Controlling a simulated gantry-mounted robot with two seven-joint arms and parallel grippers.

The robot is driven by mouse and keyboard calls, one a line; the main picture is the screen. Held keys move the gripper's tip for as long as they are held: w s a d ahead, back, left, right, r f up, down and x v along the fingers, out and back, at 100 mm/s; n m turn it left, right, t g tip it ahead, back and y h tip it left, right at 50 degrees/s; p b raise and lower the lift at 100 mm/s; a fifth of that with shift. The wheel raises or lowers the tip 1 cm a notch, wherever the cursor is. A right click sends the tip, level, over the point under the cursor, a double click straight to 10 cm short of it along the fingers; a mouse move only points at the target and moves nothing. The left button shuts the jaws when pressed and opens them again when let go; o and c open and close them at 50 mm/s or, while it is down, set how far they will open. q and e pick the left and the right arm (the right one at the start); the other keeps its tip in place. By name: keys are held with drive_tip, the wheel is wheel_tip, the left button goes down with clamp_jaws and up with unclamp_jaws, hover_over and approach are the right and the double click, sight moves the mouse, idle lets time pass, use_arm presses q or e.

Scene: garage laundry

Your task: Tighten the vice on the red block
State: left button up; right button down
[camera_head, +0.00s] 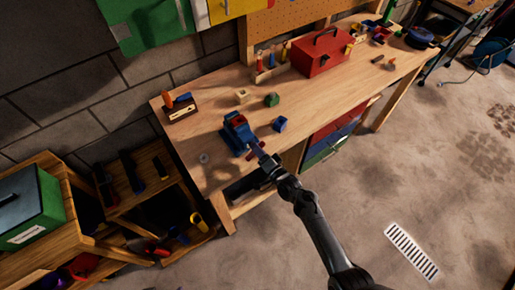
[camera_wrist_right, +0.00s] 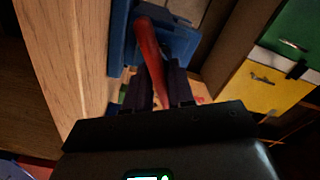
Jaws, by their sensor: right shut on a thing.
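The blue vice (camera_head: 240,136) is mounted at the front edge of the workbench (camera_head: 205,143). The red block (camera_head: 236,118) shows at the top of the vice, between its jaws as far as I can tell. My right gripper (camera_head: 260,157) is at the front of the vice, shut on its red handle. In the right wrist view the red handle (camera_wrist_right: 148,45) runs from the blue vice (camera_wrist_right: 179,45) down between the two dark fingers (camera_wrist_right: 160,88). The red block cannot be made out there. My left gripper is not in view.
A blue block (camera_head: 280,124), a green block (camera_head: 272,100) and a pale wooden block (camera_head: 241,96) lie near the vice. A red toolbox (camera_head: 320,57) stands farther back. Coloured drawers (camera_head: 330,136) are under the bench. Wooden shelving (camera_head: 120,200) stands at the left.

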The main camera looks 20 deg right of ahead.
drive_tip(key=shift+a+r, duration=0.1)
drive_tip(key=shift+r, duration=0.15)
idle(0.3)
drive_tip(key=c, duration=1.4)
unclamp_jaws()
drive_tip(key=shift+o, duration=1.4)
drive_tip(key=shift+s+f, duration=0.2)
drive_tip(key=v, duration=1)
drive_tip(key=shift+s, duration=0.35)
